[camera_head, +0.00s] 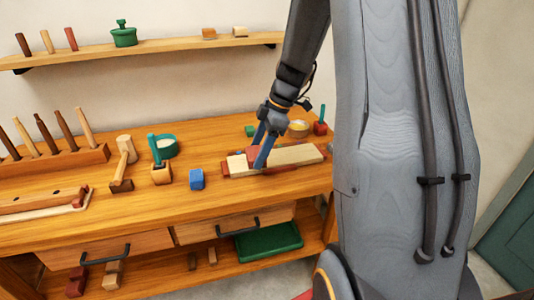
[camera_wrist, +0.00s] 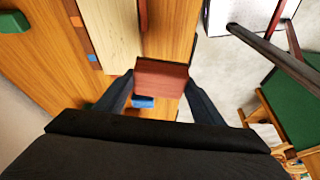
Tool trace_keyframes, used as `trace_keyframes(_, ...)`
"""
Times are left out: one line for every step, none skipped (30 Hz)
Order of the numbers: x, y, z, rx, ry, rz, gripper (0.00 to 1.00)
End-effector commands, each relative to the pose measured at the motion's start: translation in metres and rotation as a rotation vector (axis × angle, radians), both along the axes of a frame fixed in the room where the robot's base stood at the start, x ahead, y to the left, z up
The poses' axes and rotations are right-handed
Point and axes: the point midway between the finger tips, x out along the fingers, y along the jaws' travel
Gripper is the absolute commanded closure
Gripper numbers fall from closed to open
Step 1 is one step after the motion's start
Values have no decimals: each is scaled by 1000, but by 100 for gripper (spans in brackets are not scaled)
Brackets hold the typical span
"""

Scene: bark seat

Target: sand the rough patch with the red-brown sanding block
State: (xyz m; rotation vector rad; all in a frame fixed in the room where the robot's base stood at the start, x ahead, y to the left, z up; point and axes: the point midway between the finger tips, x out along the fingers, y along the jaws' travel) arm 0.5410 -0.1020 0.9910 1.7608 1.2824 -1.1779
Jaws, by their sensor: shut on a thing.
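My gripper (camera_head: 262,157) is shut on the red-brown sanding block (camera_wrist: 161,78), which sits between the two fingers in the wrist view. In the head view the sanding block (camera_head: 252,152) is partly hidden by the blue-grey fingers, at the left part of a pale board (camera_head: 297,155) on the workbench. The pale board also shows in the wrist view (camera_wrist: 108,35), beyond the block and to its left. I cannot tell whether the block touches the board. I cannot make out the rough patch clearly in either view.
A blue cube (camera_head: 197,179) stands left of the board. A tape roll (camera_head: 298,128) and a red holder (camera_head: 320,128) stand behind the board.

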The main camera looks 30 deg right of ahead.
Motion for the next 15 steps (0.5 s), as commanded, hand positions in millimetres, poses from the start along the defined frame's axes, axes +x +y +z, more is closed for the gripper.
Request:
trace_keyframes(-1,4,-2,0,0,-37,56)
trace_keyframes(-1,6,-4,0,0,-62,56)
trace_keyframes(-1,8,-6,0,0,-95,56)
trace_keyframes(-1,10,-7,-1,0,-120,56)
trace_keyframes(-2,13,-9,0,2,-151,56)
trace_keyframes(-2,17,-12,0,1,-193,56)
trace_keyframes(-2,19,-14,0,1,-226,56)
trace_keyframes(-2,22,-16,-1,2,-259,56)
trace_keyframes(-2,27,-19,0,1,-309,56)
trace_keyframes(-3,30,-21,0,1,-346,56)
trace_keyframes(-3,33,-24,0,2,-386,56)
trace_keyframes(-3,38,-27,0,2,-440,56)
trace_keyframes(-4,42,-30,-1,2,-481,56)
trace_keyframes(-4,45,-33,-1,2,-524,56)
trace_keyframes(-4,50,-36,-1,2,-583,56)
